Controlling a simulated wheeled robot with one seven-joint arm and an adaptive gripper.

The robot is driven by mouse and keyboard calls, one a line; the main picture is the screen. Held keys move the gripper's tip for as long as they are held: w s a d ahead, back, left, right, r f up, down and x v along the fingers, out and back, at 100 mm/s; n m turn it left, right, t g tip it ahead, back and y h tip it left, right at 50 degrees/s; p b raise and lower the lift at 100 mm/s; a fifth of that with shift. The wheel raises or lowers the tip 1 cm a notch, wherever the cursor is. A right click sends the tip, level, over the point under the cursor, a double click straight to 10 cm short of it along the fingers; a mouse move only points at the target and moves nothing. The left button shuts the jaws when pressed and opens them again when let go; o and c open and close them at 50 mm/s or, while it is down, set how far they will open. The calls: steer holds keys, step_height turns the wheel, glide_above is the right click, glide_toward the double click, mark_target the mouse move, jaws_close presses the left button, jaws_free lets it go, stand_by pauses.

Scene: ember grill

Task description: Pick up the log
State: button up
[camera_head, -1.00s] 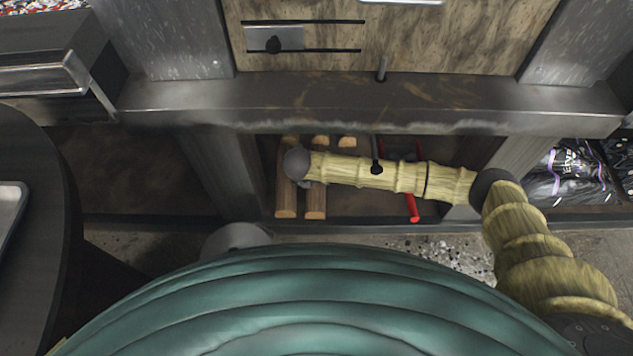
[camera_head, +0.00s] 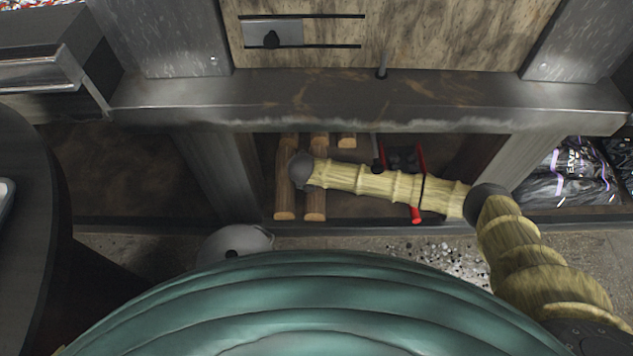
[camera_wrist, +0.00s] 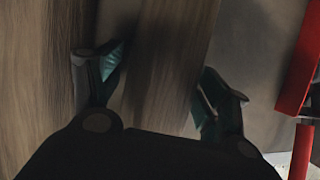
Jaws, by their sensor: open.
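Brown logs lie on the low shelf under the grill. One log (camera_head: 284,185) is at the left, and a second log (camera_head: 316,203) lies beside it, partly hidden by my arm. A short log end (camera_head: 347,141) shows farther back. In the wrist view, my gripper (camera_wrist: 155,100) is open, with one finger on each side of a log (camera_wrist: 172,65). The fingers appear apart from its sides. Another log (camera_wrist: 40,80) fills the left of that view. In the head view my gripper is hidden by my arm's end.
A red-handled tool (camera_head: 416,215) lies right of the logs, and a red part (camera_wrist: 300,65) shows in the wrist view. The grill's metal front beam (camera_head: 330,100) overhangs the shelf. Black bags (camera_head: 570,175) stand at the right. Pale debris (camera_head: 450,258) is on the floor.

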steer(key=shift+f, duration=0.2)
steer(key=shift+c, duration=0.2)
steer(key=c, duration=1.4)
steer(key=shift+d, duration=0.1)
